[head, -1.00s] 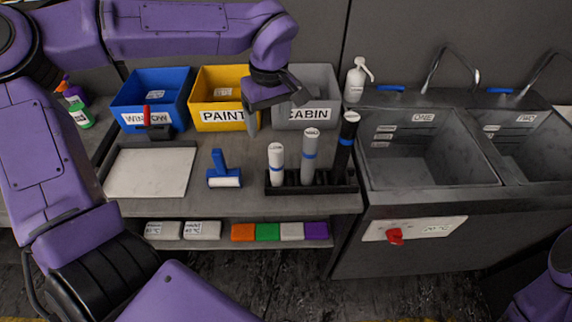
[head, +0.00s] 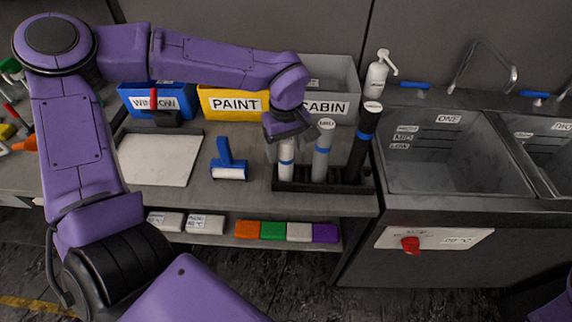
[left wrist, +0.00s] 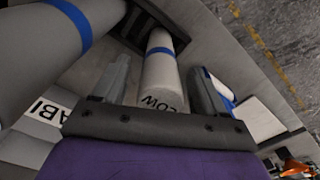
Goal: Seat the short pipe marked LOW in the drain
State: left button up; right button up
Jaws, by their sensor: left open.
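The short white pipe marked LOW (head: 286,172), with a blue band, stands upright in the dark rack (head: 325,187). My left gripper (head: 285,149) is over its top, pointing down, with its fingers open. In the left wrist view the LOW pipe (left wrist: 163,72) is between the two fingers (left wrist: 160,78), its label readable upside down, and I cannot tell whether they touch it. A mid-length grey pipe (head: 321,160) and a tall black pipe (head: 362,145) stand to its right. The drain is not visible inside sink ONE (head: 440,176). My right gripper is not in view.
Sink ONE has level labels on its back wall and a red knob (head: 410,245) on its front. A white pump bottle (head: 377,75) stands behind the black pipe. A blue-handled roller (head: 229,165) and a pale board (head: 160,158) lie left of the rack.

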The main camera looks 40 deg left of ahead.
pick_arm(q)
jog(key=shift+f, duration=0.85)
grip_shut()
jog(key=shift+r, duration=0.1)
